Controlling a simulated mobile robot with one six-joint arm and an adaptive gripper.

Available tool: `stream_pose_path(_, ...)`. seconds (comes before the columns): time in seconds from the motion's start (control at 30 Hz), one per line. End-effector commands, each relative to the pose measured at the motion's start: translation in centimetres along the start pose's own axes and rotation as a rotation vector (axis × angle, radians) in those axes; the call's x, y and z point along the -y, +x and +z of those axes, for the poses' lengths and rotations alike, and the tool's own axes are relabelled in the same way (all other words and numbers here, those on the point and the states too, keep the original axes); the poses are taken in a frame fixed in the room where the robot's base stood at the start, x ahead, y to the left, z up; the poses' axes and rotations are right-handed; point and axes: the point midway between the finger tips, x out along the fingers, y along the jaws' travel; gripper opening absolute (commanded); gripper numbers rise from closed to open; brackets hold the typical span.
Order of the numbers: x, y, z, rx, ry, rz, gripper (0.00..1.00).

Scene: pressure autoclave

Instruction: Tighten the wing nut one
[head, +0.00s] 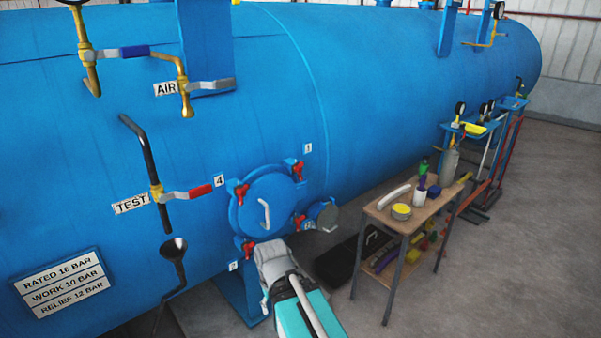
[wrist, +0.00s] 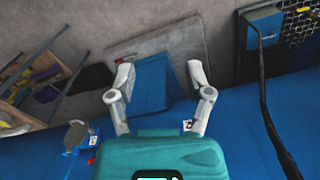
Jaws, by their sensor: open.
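Wing nut one (head: 298,171) is the red wing nut at the upper right of the round blue hatch (head: 266,203), beside the label marked 1 (head: 308,148). Its turn on the bolt is too small to judge. My gripper (wrist: 162,82) is open and empty in the wrist view, with floor and a blue support between its fingers. In the head view my arm's end is below the hatch, well below wing nut one and apart from it. The fingertips cannot be made out there. Wing nut one cannot be identified in the wrist view.
Other red wing nuts sit at the hatch's upper left (head: 242,194), lower left (head: 248,247) and lower right (head: 299,223). A grey round cover (head: 326,215) juts out at the right. A black funnel pipe (head: 174,258) stands left. A cluttered table (head: 426,208) is at right.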

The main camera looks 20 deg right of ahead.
Motion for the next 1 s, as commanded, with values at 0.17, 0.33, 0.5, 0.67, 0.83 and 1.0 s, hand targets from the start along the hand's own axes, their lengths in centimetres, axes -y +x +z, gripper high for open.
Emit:
stream_pose_path(0.17, 0.0, 0.0, 0.0, 0.000, 0.000, 0.000, 0.66)
stream_pose_path(0.33, 0.0, 0.0, -0.2, -0.004, -0.004, -0.007, 0.66)
stream_pose_path(0.5, 0.1, -0.1, -1.3, -0.033, -0.036, -0.065, 0.66)
stream_pose_path(0.67, 0.1, -0.4, -3.9, -0.114, -0.104, -0.183, 0.66)
stream_pose_path(0.83, -0.6, -1.7, -7.7, -0.272, -0.192, -0.334, 0.66)
stream_pose_path(1.0, -2.3, -3.9, -11.8, -0.477, -0.261, -0.453, 0.66)
